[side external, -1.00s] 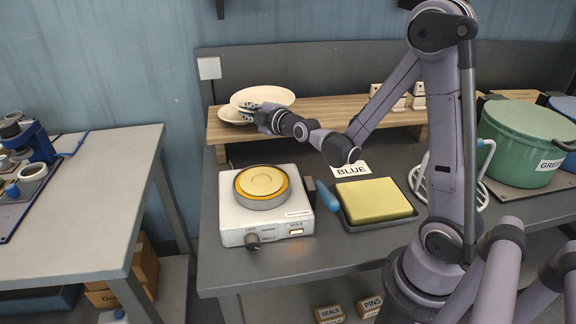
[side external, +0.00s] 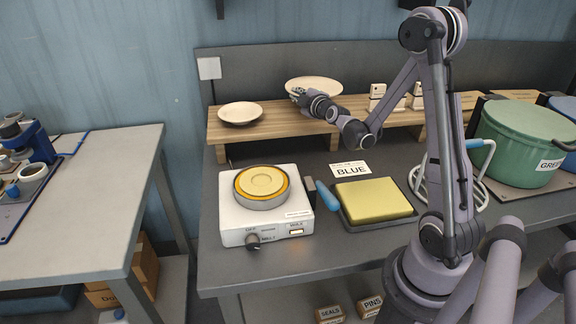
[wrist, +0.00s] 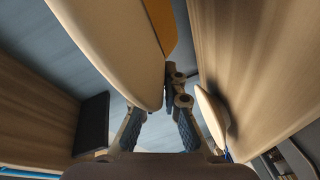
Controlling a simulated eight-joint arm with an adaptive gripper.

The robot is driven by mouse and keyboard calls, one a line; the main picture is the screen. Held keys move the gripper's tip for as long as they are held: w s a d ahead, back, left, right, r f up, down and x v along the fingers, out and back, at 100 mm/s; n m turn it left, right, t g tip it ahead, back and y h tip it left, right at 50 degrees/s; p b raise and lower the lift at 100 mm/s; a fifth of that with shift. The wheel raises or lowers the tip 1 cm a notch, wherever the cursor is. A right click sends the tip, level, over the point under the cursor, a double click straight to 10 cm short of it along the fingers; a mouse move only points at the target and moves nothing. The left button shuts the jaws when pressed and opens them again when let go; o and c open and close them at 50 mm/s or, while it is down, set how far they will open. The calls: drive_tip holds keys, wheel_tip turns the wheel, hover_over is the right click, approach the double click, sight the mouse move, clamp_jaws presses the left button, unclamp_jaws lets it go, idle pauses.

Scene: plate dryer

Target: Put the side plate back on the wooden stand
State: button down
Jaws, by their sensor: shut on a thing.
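My gripper (side external: 298,93) is shut on the rim of a cream plate (side external: 316,84) at the back of the wooden stand (side external: 280,122). In the wrist view this held plate (wrist: 105,40) fills the upper left, its edge between the fingers (wrist: 158,115). It appears raised off the wood. A second, smaller-looking cream plate (side external: 240,113) lies on the stand's left end, to the left of my gripper, and it also shows in the wrist view (wrist: 210,115). I cannot tell which one the task calls the side plate.
Small white blocks (side external: 377,97) stand on the stand to the right of the held plate. A hotplate (side external: 265,208), a yellow slab in a tray (side external: 373,200) and a green pot (side external: 525,140) sit on the bench. The stand is clear between the plates.

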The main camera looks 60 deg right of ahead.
sight(297, 119)
drive_tip(key=shift+f, duration=2.25)
drive_tip(key=shift+f, duration=0.55)
drive_tip(key=c, duration=1.4)
unclamp_jaws()
drive_tip(key=shift+f, duration=0.1)
drive_tip(key=shift+r, duration=1.15)
